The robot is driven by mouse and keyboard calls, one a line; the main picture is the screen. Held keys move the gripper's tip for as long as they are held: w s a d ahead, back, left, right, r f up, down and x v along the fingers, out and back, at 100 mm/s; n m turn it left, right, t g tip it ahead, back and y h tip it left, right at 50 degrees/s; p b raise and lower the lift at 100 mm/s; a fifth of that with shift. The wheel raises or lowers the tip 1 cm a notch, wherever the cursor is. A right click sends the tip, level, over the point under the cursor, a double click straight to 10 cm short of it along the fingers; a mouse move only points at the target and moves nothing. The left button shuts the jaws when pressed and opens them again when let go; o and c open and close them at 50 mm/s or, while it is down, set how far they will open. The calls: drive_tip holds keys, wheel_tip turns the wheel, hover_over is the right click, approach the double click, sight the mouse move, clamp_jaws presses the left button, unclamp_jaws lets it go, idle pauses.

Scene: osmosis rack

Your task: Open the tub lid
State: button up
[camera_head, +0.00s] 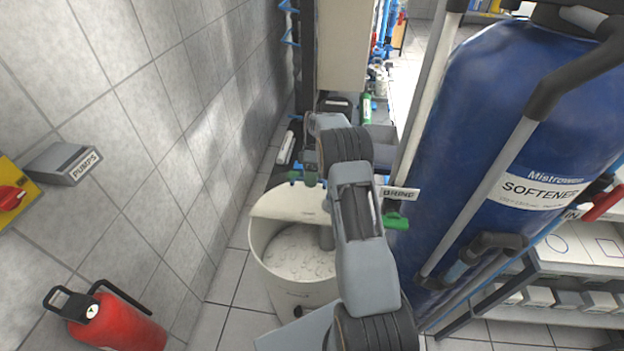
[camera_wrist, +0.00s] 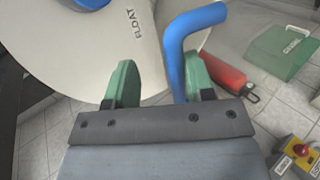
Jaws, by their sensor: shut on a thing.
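The tub (camera_head: 262,262) is a cream round bin left of my arm in the head view. Its pale lid (camera_head: 290,203) stands tilted up at the far side, and pale lumpy contents show inside. In the wrist view the lid (camera_wrist: 85,50) is a large pale disc marked FLOAT, with a bent blue handle (camera_wrist: 177,45). My gripper's green fingers (camera_wrist: 160,85) are on either side of the handle's lower end, shut on it. In the head view my gripper (camera_head: 306,178) is at the lid's upper edge; the handle is mostly hidden there.
A tiled wall (camera_head: 150,130) is on the left, with a red fire extinguisher (camera_head: 120,322) and a PUMPS box (camera_head: 65,163). A large blue softener tank (camera_head: 490,130) with grey pipes stands close to my arm's right. Some bare floor (camera_head: 235,290) shows beside the tub.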

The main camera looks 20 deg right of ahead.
drive_tip(key=p+v, duration=0.7)
drive_tip(key=v, duration=0.5)
drive_tip(key=shift+r+p, duration=0.1)
drive_tip(key=shift+p, duration=0.45)
idle(0.5)
